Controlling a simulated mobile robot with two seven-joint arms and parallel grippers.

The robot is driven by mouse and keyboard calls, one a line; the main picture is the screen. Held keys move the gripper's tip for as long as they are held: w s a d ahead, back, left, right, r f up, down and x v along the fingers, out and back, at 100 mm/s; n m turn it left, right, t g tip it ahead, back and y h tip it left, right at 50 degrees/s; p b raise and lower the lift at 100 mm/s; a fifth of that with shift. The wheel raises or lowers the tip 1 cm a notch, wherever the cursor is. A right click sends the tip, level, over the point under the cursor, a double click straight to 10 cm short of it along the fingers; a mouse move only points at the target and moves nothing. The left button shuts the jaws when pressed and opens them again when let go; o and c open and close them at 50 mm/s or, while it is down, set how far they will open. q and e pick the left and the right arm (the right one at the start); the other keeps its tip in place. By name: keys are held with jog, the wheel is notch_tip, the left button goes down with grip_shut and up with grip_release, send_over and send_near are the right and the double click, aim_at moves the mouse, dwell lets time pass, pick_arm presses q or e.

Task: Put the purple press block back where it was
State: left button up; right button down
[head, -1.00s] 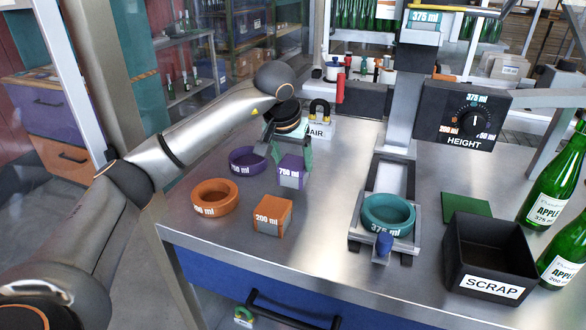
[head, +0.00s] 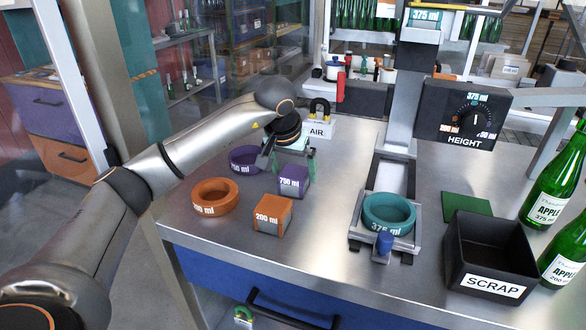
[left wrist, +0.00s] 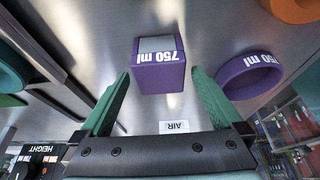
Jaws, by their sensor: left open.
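The purple press block (head: 293,181), marked 750 ml, stands upright on the steel bench, right of the purple ring. In the left wrist view the block (left wrist: 158,68) lies ahead of and between the two green fingers, with a gap on each side. My left gripper (head: 290,158) is open just behind the block, and its fingers (left wrist: 160,92) hold nothing. The purple ring (head: 244,159), also marked 750 ml, lies flat to the left, partly hidden by the gripper. My right gripper is not in view.
An orange ring (head: 215,197) and orange 200 ml block (head: 271,215) stand in front. A teal 375 ml ring (head: 388,212) sits in the press fixture. A black scrap bin (head: 487,262), green pad (head: 466,205) and bottles are at right. The AIR box (head: 318,128) stands behind.

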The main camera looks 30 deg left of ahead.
pick_arm(q)
jog(key=shift+r, duration=0.25)
jog(key=v, duration=1.1)
jog(key=shift+s+r+p, duration=0.2)
jog(key=shift+r+p, duration=0.1)
jog(key=shift+r, duration=0.1)
